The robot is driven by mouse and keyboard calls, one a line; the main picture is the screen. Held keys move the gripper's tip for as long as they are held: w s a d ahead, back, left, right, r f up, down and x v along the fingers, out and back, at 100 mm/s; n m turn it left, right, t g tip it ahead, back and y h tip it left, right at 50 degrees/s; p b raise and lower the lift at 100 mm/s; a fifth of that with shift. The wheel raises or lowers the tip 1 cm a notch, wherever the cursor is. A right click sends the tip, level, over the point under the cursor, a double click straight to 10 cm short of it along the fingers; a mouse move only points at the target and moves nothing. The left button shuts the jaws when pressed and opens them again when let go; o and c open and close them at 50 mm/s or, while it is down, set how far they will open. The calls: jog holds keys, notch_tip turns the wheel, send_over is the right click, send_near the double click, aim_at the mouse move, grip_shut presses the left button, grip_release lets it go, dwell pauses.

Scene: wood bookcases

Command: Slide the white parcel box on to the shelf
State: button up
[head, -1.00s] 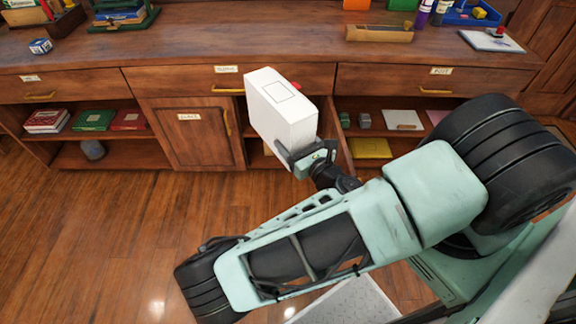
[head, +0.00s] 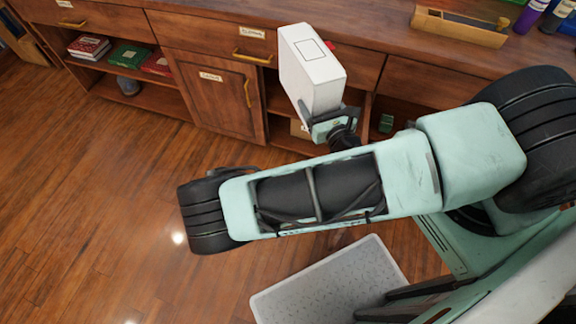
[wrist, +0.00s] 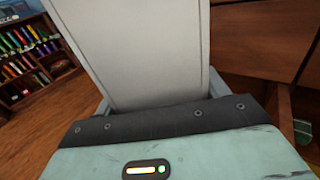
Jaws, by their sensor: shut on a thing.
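The white parcel box (head: 316,68) is held upright and slightly tilted in front of the wooden cabinet, with a small outlined rectangle on its upper face. My gripper (head: 327,116) is shut on its lower end. In the wrist view the box (wrist: 135,50) fills the middle, rising from between the jaws (wrist: 160,108). The cabinet has open shelves; the shelf bay (head: 283,100) directly behind the box is partly hidden by the box and gripper. Another open shelf (head: 145,92) at left holds books and a jar.
A closed cabinet door (head: 210,92) with a brass handle stands left of the box. Drawers run under the countertop (head: 380,25), which bears a wooden tray (head: 458,26) and bottles. Open wood floor (head: 90,200) lies at left. A grey textured panel (head: 330,280) shows at the bottom.

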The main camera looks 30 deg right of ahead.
jog(key=w+a+f+m+g+h+b, duration=0.1)
jog(key=a+f+m+h+b, duration=0.3)
jog(key=f+b, duration=1)
jog(key=w+a+f+m+g+h+b, duration=0.1)
jog(key=a+f+m+g+h+b, duration=0.3)
jog(key=f+b, duration=1)
jog(key=h+b, duration=0.3)
jog(key=b, duration=0.3)
jog(key=shift+w+a, duration=0.15)
jog(key=shift+d+f+b+x, duration=0.1)
jog(key=shift+f+b+x, duration=0.45)
jog(key=shift+x, duration=5.45)
jog(key=shift+d+f+b+x, duration=0.15)
jog(key=shift+b+x, duration=0.7)
jog(key=shift+x, duration=5.1)
jog(key=shift+a+f+b+x, duration=0.1)
jog(key=shift+f+b+x, duration=0.45)
jog(key=shift+x, duration=5.45)
jog(key=shift+d+r, duration=0.1)
jog(key=shift+r, duration=0.05)
